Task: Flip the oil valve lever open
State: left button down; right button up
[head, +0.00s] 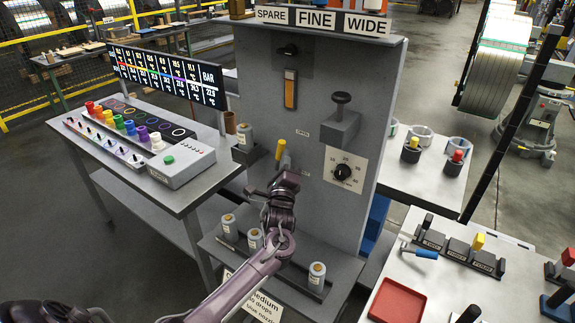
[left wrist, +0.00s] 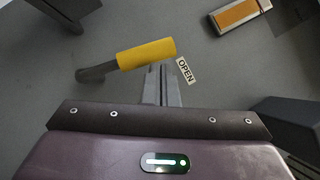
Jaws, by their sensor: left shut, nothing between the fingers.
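The valve lever has a yellow handle (head: 281,148) and stands roughly upright on the front of the grey panel. In the left wrist view the yellow handle (left wrist: 146,53) lies nearly sideways, on a dark grey stem. An OPEN label (head: 302,133) is on the panel to the right of the handle; it also shows in the left wrist view (left wrist: 186,70), just off the handle's end. My left gripper (head: 287,177) is just below the lever, shut and empty. Its closed fingers (left wrist: 161,84) appear close to the handle; I cannot tell whether they touch. My right gripper is not in view.
The panel also carries a dial (head: 342,172), a black-knobbed grey block (head: 341,122) and an orange sight gauge (head: 290,89). Small canisters (head: 317,275) stand on the ledge below. A console table (head: 140,150) is at left, and a table with a red tray (head: 398,301) at right.

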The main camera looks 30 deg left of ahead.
pick_arm(q)
jog(key=shift+w+a+r, duration=0.1)
jog(key=shift+a+r, duration=0.3)
jog(key=shift+a, duration=0.15)
dwell(0.4)
